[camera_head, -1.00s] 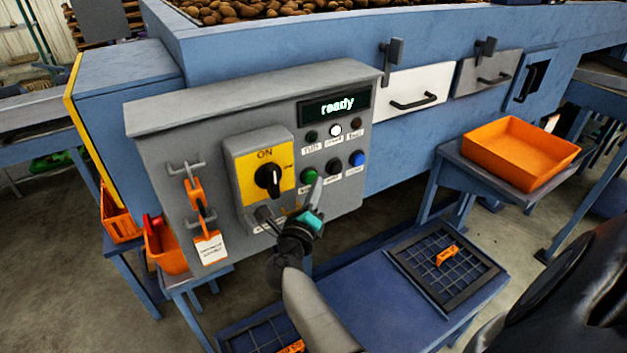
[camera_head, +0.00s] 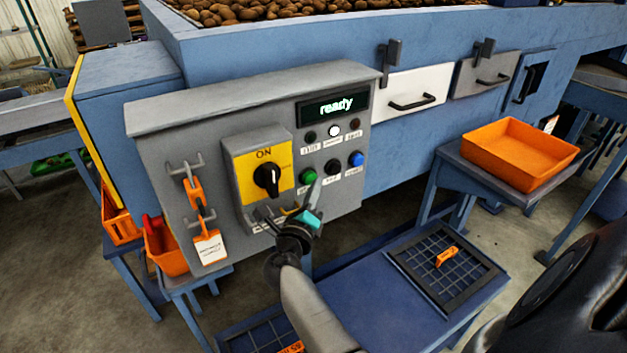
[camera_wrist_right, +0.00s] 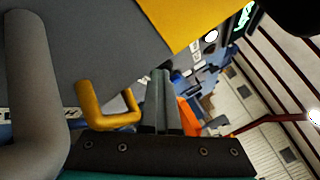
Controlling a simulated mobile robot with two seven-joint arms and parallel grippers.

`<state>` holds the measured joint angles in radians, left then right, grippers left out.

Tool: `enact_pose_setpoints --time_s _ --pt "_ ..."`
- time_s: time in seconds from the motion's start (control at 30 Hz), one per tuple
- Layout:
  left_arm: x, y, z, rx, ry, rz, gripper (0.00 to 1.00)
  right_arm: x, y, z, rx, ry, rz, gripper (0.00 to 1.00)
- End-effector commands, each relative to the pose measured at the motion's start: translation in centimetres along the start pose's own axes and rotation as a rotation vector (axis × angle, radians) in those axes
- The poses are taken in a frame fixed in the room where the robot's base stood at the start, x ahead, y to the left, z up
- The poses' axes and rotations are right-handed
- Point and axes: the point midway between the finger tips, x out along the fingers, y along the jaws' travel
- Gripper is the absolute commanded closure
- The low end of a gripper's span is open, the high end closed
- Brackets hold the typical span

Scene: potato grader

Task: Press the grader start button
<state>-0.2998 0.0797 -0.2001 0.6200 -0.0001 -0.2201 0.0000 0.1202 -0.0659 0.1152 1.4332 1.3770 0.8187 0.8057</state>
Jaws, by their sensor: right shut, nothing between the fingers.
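The grey control panel (camera_head: 220,112) carries a display that reads "ready". A green button (camera_head: 307,176) sits in its lower button row, beside a black button (camera_head: 333,167) and a blue button (camera_head: 356,159). I cannot read the labels clearly. My right gripper (camera_head: 313,188) is in front of the panel, its shut fingers pointing up just right of and below the green button. I cannot tell whether they touch the panel. The wrist view shows the closed fingers (camera_wrist_right: 161,100) with nothing between them; the green button is not visible there. My left gripper is not in view.
A yellow-plated rotary switch (camera_head: 266,180) at ON is left of the buttons. A yellow hook (camera_wrist_right: 108,112) and a grey bar (camera_wrist_right: 30,90) are close to the fingers. An orange tag (camera_head: 196,192) hangs at left. An orange tray (camera_head: 520,180) stands at right.

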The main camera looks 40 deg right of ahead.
Motion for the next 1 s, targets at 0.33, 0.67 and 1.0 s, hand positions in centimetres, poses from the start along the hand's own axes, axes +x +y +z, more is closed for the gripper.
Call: enact_pose_setpoints --time_s 0.33,0.67,1.0 --pt "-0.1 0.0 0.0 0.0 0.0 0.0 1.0 -0.2 0.1 0.8 0.016 -0.018 0.011 1.0" --pt "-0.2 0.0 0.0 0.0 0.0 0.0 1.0 -0.6 0.1 0.7 0.019 -0.019 0.012 1.0" --pt "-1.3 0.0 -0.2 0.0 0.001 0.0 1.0 -2.3 -1.1 -0.7 0.013 -0.014 0.015 1.0"
